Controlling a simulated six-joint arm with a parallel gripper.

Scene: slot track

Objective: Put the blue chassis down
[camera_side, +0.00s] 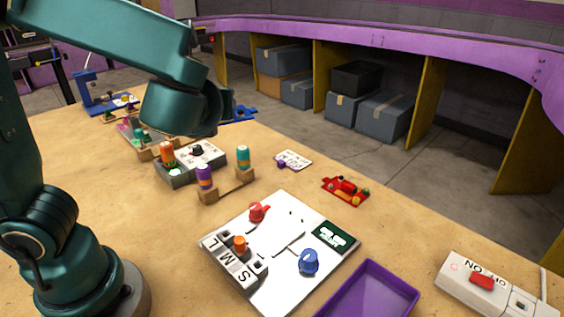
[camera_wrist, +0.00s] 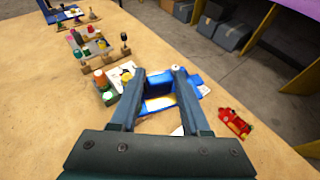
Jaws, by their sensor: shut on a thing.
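The blue chassis (camera_wrist: 158,84) is between the two fingers of my gripper (camera_wrist: 160,73) in the wrist view, and the gripper is shut on it. Part of the chassis also sticks out to the right of the fingers. In the side view a blue piece (camera_side: 241,114) shows just right of my teal wrist, which hides most of the gripper. I cannot tell how high the chassis is above the table.
A red chassis (camera_side: 345,190) lies near the table's far edge. A grey block (camera_side: 182,171) and a wooden stand (camera_side: 229,190) with coloured pegs are nearby. A white board (camera_side: 260,285) and a purple tray (camera_side: 372,292) are in front.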

